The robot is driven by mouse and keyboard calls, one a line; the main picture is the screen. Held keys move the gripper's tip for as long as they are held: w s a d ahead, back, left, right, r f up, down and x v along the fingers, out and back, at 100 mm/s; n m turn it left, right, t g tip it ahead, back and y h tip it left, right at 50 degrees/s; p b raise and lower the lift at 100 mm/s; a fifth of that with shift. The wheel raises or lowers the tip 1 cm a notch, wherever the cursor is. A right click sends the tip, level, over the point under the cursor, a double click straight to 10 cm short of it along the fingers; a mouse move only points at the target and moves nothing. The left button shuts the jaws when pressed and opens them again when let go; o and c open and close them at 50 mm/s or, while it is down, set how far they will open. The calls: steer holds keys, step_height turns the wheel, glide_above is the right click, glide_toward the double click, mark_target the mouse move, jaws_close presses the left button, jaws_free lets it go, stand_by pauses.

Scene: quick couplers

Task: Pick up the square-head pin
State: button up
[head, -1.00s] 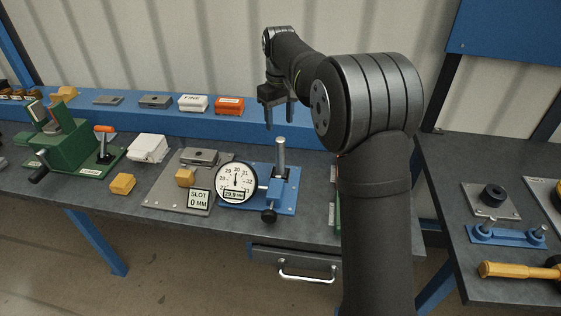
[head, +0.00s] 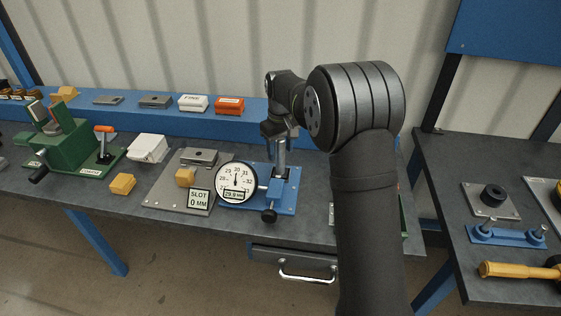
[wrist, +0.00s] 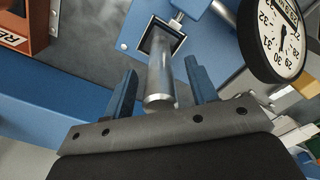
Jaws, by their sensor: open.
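A grey steel pin (head: 281,157) stands upright in the blue gauge fixture (head: 286,200). In the wrist view the pin (wrist: 159,78) is a plain round cylinder whose lower end meets a square frame on the fixture; I cannot make out a square head on it. My gripper (head: 280,143) is open and has come down around the top of the pin. In the wrist view my gripper (wrist: 161,90) has one blue-grey finger on each side of the pin, with a gap showing at both sides.
A round dial gauge (head: 236,182) is fixed to the fixture's left side, close to my gripper. A grey slot plate (head: 160,193) lies left of it. Behind, a blue shelf (head: 270,118) carries an orange block (head: 230,106) and a white block (head: 193,103).

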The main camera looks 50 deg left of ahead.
steer(key=shift+c, duration=0.4)
jaws_close()
steer(key=shift+r, duration=0.15)
stand_by(0.8)
